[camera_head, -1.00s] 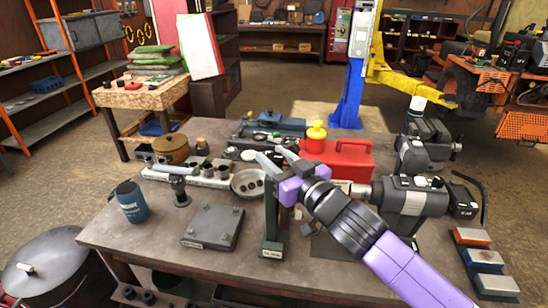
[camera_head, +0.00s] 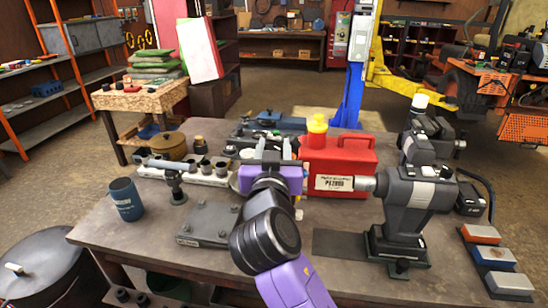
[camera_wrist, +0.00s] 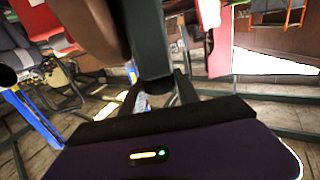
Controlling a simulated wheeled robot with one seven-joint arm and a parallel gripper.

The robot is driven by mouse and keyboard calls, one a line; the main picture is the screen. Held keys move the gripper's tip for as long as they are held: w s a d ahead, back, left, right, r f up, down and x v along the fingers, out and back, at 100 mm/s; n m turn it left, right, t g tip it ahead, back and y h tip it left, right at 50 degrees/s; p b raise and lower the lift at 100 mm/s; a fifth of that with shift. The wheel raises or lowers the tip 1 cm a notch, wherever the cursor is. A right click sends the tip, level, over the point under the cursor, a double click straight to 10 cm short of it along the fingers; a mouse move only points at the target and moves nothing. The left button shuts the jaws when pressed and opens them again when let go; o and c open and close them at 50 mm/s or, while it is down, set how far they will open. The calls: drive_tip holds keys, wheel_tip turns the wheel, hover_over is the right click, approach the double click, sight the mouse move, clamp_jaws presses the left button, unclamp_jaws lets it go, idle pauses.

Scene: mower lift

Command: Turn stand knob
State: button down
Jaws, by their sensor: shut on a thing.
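In the head view my gripper (camera_head: 270,152) is at the middle of the workbench, left of the red case. Its purple body and my arm hide its grasp there. In the wrist view two dark fingers close around the lower end of a dark green upright part (camera_wrist: 151,40). It looks like part of the green stand that stood here earlier; the stand is now hidden in the head view. I cannot tell whether the gripped part is its knob. A second stand with a dark green base (camera_head: 398,250) carries a grey power tool (camera_head: 415,185) at the right.
The red case (camera_head: 345,155) and a yellow-topped red container (camera_head: 317,125) stand just right of my gripper. A grey plate (camera_head: 208,224), a blue mug (camera_head: 126,200) and a row of cups are to the left. Colored blocks (camera_head: 487,257) lie at the right edge of the workbench (camera_head: 130,245).

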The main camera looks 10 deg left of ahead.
drive_tip(key=m+h+b, duration=0.1)
drive_tip(key=h, duration=0.1)
drive_tip(key=m+h+b, duration=0.1)
drive_tip(key=b, duration=0.1)
drive_tip(key=m+h+b, duration=0.1)
drive_tip(key=h+b, duration=0.1)
drive_tip(key=shift+a+f+h, duration=0.15)
drive_tip(key=shift+f+h, duration=0.15)
drive_tip(key=shift+f, duration=0.05)
drive_tip(key=m+g+h+b, duration=0.1)
drive_tip(key=m+h+b, duration=0.2)
drive_tip(key=h+b, duration=0.1)
drive_tip(key=shift+g, duration=0.4)
drive_tip(key=m+g+h+b, duration=0.1)
drive_tip(key=m+h, duration=0.1)
drive_tip(key=m+g+h+b, duration=0.1)
drive_tip(key=g+h+b, duration=0.1)
drive_tip(key=shift+r+m+h, duration=0.35)
drive_tip(key=shift+m+h, duration=0.05)
drive_tip(key=shift+d+m+g+h+b, duration=0.2)
drive_tip(key=shift+m+g+h+b, duration=0.1)
drive_tip(key=shift+g+b, duration=0.15)
drive_tip(key=c, duration=0.9)
unclamp_jaws()
drive_tip(key=v, duration=0.7)
drive_tip(key=shift+s+a+b, duration=0.2)
drive_tip(key=shift+a+b, duration=0.1)
drive_tip(key=shift+b, duration=0.05)
